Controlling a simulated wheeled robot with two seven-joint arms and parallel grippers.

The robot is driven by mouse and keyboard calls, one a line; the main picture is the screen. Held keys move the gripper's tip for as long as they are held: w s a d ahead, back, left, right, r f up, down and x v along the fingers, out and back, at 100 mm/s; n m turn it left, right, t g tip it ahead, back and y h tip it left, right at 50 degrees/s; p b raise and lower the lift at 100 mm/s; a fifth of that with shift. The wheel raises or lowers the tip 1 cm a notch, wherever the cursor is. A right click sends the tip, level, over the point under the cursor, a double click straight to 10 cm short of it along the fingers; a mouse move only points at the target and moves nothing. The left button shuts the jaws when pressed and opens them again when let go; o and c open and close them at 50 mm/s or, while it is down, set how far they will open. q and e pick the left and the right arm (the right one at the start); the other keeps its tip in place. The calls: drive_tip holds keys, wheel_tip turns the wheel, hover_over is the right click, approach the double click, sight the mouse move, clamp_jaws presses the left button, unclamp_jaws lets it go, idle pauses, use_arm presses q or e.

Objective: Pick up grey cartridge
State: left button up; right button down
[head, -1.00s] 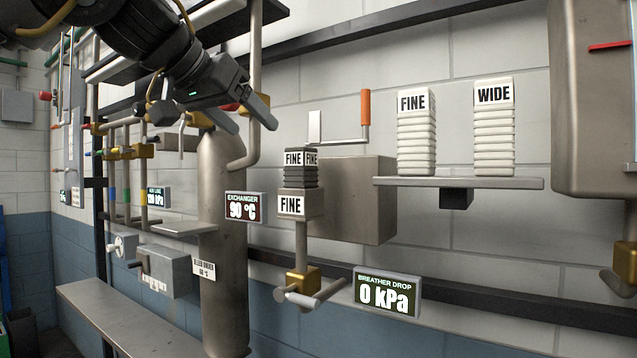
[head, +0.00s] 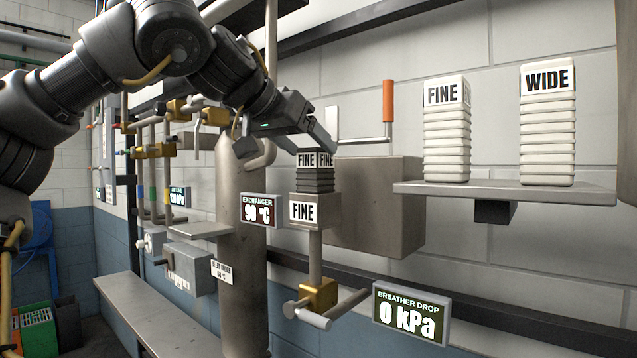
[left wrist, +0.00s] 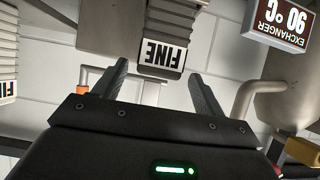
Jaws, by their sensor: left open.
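The grey cartridge (head: 315,180) is a dark ribbed block with FINE labels around its top. It stands upright on a metal holder (head: 304,211) that also reads FINE. My left gripper (head: 304,143) is open, just above and slightly left of the cartridge's top in the head view. In the left wrist view, which is upside down, the grey cartridge (left wrist: 171,18) appears at the top centre, its label facing the gap between the open fingers (left wrist: 161,80). Nothing is between the fingers. My right gripper is not in view.
A shelf (head: 480,190) to the right holds a white FINE cartridge (head: 447,135) and a white WIDE cartridge (head: 547,125). An orange-handled lever (head: 388,105) stands behind the grey cartridge. A vertical pipe (head: 243,270) and the exchanger display (head: 260,209) are close on the left.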

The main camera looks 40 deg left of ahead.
use_arm(q)
drive_tip(key=shift+d, duration=0.1)
drive_tip(key=p, duration=0.1)
drive_tip(key=w+p, duration=0.1)
drive_tip(key=shift+w+d+f+p, duration=0.15)
drive_tip(key=shift+w+p, duration=0.1)
drive_tip(key=shift+p, duration=0.15)
drive_tip(key=x, duration=0.3)
drive_tip(key=shift+p, duration=0.3)
drive_tip(key=shift+w+a+f, duration=0.2)
drive_tip(key=shift+a, duration=0.1)
drive_tip(key=shift+s+d+r, duration=0.1)
drive_tip(key=shift+s+d, duration=0.05)
drive_tip(key=shift+s, duration=0.15)
drive_tip(key=shift+c, duration=1.8)
drive_tip(key=c, duration=1.1)
drive_tip(key=shift+o, duration=0.2)
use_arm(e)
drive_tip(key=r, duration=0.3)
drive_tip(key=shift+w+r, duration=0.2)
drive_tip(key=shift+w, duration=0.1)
